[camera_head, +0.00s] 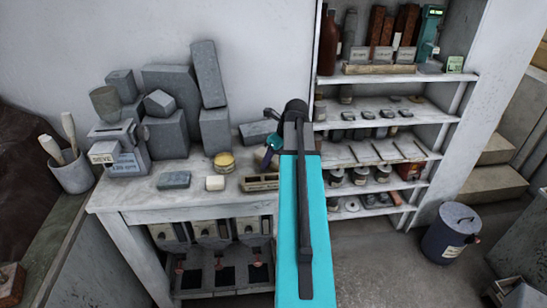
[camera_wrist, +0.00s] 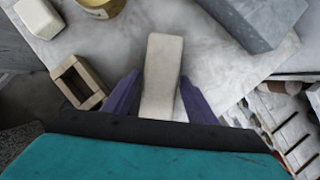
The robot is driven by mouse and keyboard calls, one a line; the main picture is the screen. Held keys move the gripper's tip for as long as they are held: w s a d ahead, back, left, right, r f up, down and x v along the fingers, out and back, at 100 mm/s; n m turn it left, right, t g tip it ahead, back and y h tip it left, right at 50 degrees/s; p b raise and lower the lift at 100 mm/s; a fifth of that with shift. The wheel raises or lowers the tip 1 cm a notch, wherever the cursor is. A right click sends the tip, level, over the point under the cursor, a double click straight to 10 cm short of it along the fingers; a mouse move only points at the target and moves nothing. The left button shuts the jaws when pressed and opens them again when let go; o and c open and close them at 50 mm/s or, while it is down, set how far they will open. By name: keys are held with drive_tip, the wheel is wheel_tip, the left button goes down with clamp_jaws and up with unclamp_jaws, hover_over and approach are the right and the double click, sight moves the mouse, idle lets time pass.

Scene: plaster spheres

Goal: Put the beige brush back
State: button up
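In the wrist view, a pale beige, block-like piece, which looks like the beige brush (camera_wrist: 162,70), stands out between the two purple fingers of my gripper (camera_wrist: 160,98). The fingers lie against its sides, and its near end is hidden behind my wrist. In the head view my gripper (camera_head: 268,155) is above the right end of the bench, largely hidden by my arm, and the brush cannot be made out there. A small open wooden box (camera_wrist: 66,88) lies below and left of my gripper in the wrist view; it also shows on the bench edge in the head view (camera_head: 250,187).
A grey pot (camera_head: 72,178) with pale-handled tools stands at the left. A yellow tin (camera_head: 224,162), white block (camera_head: 215,184) and green-grey block (camera_head: 173,180) sit on the bench (camera_head: 150,196). Grey blocks (camera_head: 170,95) stand behind. Filled shelves (camera_head: 385,112) are at right.

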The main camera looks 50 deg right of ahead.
drive_tip(key=shift+o, duration=0.2)
drive_tip(key=shift+r, duration=0.15)
drive_tip(key=b+v, duration=0.3)
drive_tip(key=v, duration=0.9)
idle(0.5)
idle(0.6)
